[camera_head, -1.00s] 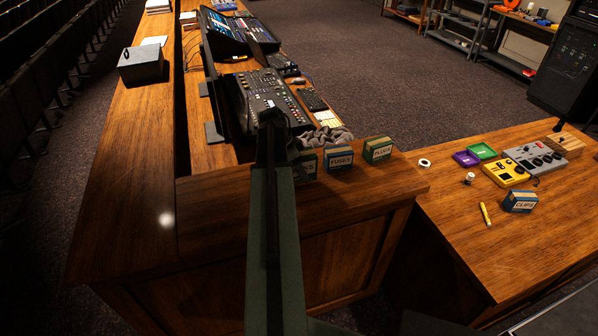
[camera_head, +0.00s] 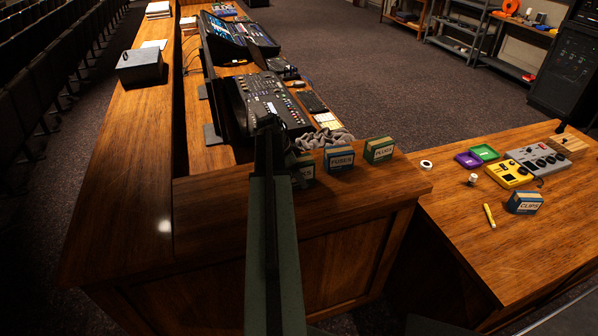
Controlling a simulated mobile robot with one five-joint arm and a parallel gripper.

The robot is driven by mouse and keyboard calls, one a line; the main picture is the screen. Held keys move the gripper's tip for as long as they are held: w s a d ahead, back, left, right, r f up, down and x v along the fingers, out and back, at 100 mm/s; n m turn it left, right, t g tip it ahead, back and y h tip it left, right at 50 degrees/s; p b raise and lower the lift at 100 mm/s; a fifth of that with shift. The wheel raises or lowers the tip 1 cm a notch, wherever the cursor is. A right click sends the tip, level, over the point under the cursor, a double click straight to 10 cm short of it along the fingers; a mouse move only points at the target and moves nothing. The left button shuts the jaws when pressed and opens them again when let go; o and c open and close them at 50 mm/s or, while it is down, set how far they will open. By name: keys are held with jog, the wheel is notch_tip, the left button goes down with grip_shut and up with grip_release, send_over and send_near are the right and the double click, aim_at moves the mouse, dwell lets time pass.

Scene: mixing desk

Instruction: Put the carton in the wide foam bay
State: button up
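Small labelled cartons are in view. The FUSES carton (camera_head: 339,160) and the PLUGS carton (camera_head: 379,150) stand upright on the raised wooden ledge. Another carton (camera_head: 306,168) beside them is partly hidden by my arm. The CLIPS carton (camera_head: 524,202) stands on the lower desk at the right. Which carton is meant cannot be told. I cannot make out a wide foam bay. My gripper (camera_head: 267,121) is at the dark far end of my arm, left of the cartons in the picture and apart from FUSES and PLUGS. Its fingers are not clear.
The lower desk holds a yellow box (camera_head: 510,174), a grey pedal unit (camera_head: 538,158), purple (camera_head: 468,160) and green (camera_head: 484,152) trays, a white tape roll (camera_head: 426,164) and a yellow marker (camera_head: 489,215). Its front is clear. Mixing consoles (camera_head: 266,101) stand beyond the ledge.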

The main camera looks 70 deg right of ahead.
jog(key=shift+r, duration=0.1)
jog(key=shift+r+p, duration=0.25)
jog(key=shift+p, duration=0.1)
jog(key=p+v, duration=1.1)
jog(key=v, duration=0.1)
jog(key=shift+s, duration=0.1)
jog(key=shift+f, duration=0.2)
